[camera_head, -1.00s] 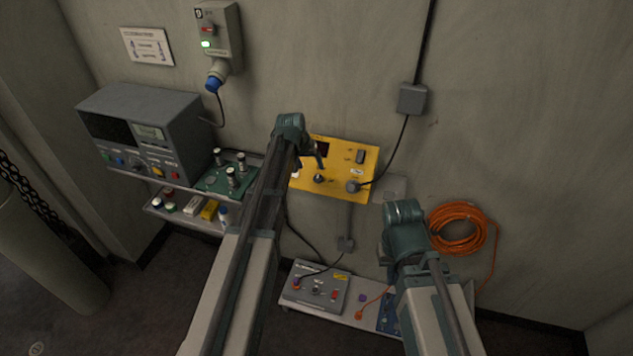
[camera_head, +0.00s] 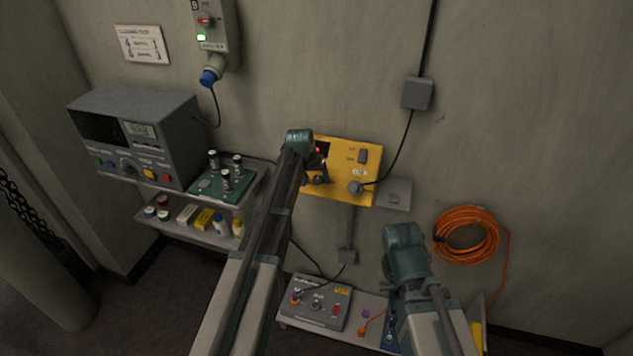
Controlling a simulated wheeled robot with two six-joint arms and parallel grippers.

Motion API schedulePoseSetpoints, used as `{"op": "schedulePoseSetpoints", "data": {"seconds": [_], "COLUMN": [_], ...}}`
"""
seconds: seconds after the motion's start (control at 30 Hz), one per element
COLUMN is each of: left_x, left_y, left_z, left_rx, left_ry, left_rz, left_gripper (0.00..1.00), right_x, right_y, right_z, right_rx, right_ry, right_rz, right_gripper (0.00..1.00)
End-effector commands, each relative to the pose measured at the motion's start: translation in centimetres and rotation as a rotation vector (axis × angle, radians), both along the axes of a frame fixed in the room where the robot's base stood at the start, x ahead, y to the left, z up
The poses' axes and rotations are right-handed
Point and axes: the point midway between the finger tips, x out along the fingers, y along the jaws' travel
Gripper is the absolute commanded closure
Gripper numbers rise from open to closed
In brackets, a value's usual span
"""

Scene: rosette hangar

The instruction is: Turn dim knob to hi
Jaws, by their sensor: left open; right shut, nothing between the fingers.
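A yellow panel (camera_head: 345,193) is mounted on the wall. A small dark knob (camera_head: 319,180) sits on its lower left part; its lettering is too small to read, so I cannot confirm it is the dim knob or its setting. My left gripper (camera_head: 320,164) is open at the panel, just above the knob and partly covering it. I cannot tell whether its fingers touch the knob.
A plug (camera_head: 356,187) with a cable, a switch (camera_head: 362,156) and a red light (camera_head: 318,150) are on the panel. A grey instrument (camera_head: 140,140) stands on a shelf at left. A grey control box (camera_head: 318,302) sits below. An orange cable coil (camera_head: 466,238) hangs at right.

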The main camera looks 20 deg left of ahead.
Motion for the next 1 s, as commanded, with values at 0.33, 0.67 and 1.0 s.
{"op": "schedulePoseSetpoints", "data": {"seconds": [0.33, 0.67, 1.0], "left_x": [-0.02, -0.02, -0.07], "left_y": [0.01, 0.0, -0.12], "left_z": [0.04, 0.03, -0.05], "left_rx": [0.0, 0.003, 0.109], "left_ry": [0.0, 0.0, -0.004], "left_rz": [0.0, -0.003, -0.099], "left_gripper": [0.77, 1.0, 1.0], "right_x": [0.0, 0.0, 0.0], "right_y": [0.0, 0.0, -0.01], "right_z": [0.04, 0.04, 0.07], "right_rx": [0.0, 0.0, 0.0], "right_ry": [0.0, 0.0, 0.0], "right_rz": [0.0, 0.0, 0.0], "right_gripper": [1.0, 1.0, 1.0]}}
